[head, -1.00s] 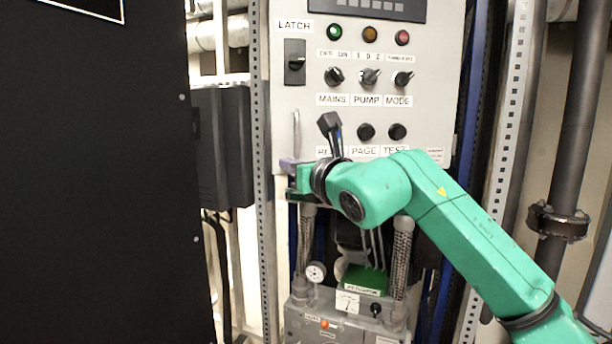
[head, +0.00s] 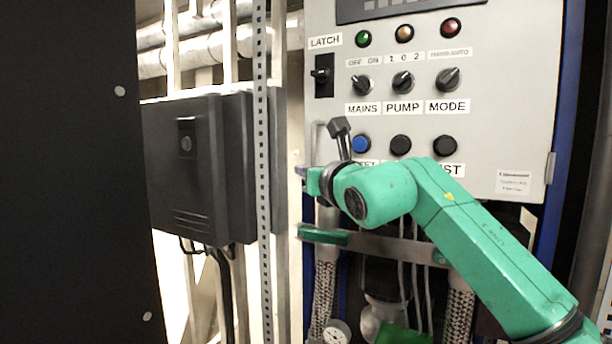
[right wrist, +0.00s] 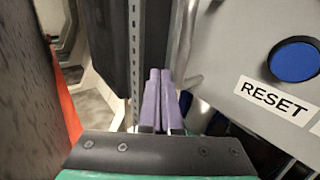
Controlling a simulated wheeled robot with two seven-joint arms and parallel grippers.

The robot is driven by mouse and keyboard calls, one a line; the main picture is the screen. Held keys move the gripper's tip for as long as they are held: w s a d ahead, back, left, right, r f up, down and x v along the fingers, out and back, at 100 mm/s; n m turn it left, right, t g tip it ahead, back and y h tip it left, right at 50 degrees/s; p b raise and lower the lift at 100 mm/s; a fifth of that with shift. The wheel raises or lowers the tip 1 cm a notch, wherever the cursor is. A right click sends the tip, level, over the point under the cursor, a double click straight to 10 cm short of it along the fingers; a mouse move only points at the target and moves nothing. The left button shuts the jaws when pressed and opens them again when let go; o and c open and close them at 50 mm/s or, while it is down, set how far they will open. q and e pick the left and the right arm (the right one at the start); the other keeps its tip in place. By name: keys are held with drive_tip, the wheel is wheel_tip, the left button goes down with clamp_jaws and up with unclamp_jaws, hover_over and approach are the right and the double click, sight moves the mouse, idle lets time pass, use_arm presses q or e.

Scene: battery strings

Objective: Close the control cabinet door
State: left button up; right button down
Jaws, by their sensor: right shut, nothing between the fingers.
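The control cabinet door is the light grey panel (head: 480,90) with lamps, knobs and labels. A LATCH switch (head: 323,75) sits at its upper left, and a thin upright handle (head: 314,140) at its lower left edge. A hinge shows at its right edge. I cannot tell how far ajar the door is. My right gripper (head: 300,172) is shut and empty beside the door's lower left edge, just below and left of the handle. Its purple fingers (right wrist: 158,100) lie together in the right wrist view. Contact with the door is not clear. My left gripper is out of view.
A large black panel (head: 70,170) fills the left side. A dark box (head: 185,165) and a perforated upright (head: 262,170) stand left of the door. Braided hoses (head: 458,310) and a gauge (head: 337,333) are below. The blue RESET button (right wrist: 294,61) is close to the gripper.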

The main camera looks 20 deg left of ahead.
drive_tip(key=shift+s+a+r, duration=0.1)
drive_tip(key=shift+s+a, duration=0.05)
drive_tip(key=shift+s, duration=0.05)
